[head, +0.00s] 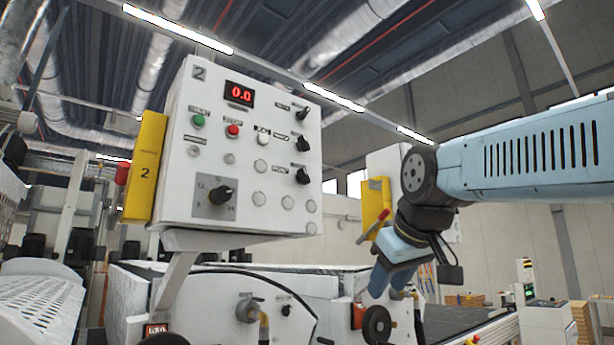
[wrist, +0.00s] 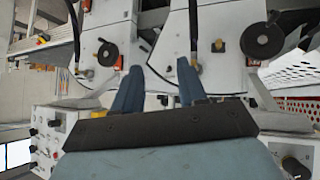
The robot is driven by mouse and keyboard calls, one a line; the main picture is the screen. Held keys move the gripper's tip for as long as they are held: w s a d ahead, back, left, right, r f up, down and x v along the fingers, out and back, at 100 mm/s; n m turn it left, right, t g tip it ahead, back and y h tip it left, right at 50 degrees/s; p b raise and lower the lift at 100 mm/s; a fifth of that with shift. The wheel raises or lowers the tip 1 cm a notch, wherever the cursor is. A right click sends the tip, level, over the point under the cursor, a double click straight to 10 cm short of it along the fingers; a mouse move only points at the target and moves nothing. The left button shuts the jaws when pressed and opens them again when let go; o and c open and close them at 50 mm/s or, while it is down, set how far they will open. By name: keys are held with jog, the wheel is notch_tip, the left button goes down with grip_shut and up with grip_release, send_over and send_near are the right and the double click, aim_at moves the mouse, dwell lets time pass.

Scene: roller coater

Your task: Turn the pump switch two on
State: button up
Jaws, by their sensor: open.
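The control box marked 2 (head: 180,130) stands left of centre in the head view. It has a red 0.0 display, a green and a red button, a large black dial (head: 220,195) and a column of black rotary switches, at the top (head: 302,114), middle (head: 302,144) and bottom (head: 302,176). Their small labels are too blurred to read, so I cannot tell which is the pump switch. My gripper (head: 397,298) is to the right of the box, pointing down, apart from it. In the wrist view my gripper (wrist: 159,85) is open and empty.
A yellow plate (head: 146,168) is on the box's left side. Below are white machine housings with a valve (head: 249,308) and a black handwheel (head: 377,326). Another white box with a yellow plate (head: 376,205) stands behind my arm. The space before the switches looks clear.

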jog(key=w+a+r+n+t+y, duration=0.1)
jog(key=w+a+r+n, duration=0.1)
jog(key=r, duration=0.6)
jog(key=w+a+r+n+t+y, duration=0.1)
jog(key=a+r, duration=0.2)
jog(key=r, duration=0.5)
jog(key=n+t+y, duration=0.2)
jog(key=n, duration=0.1)
send_near(306, 174)
jog(key=x, duration=0.9)
jog(key=shift+w+a+f, duration=0.1)
jog(key=shift+w+a, duration=0.05)
jog(key=shift+w, duration=0.2)
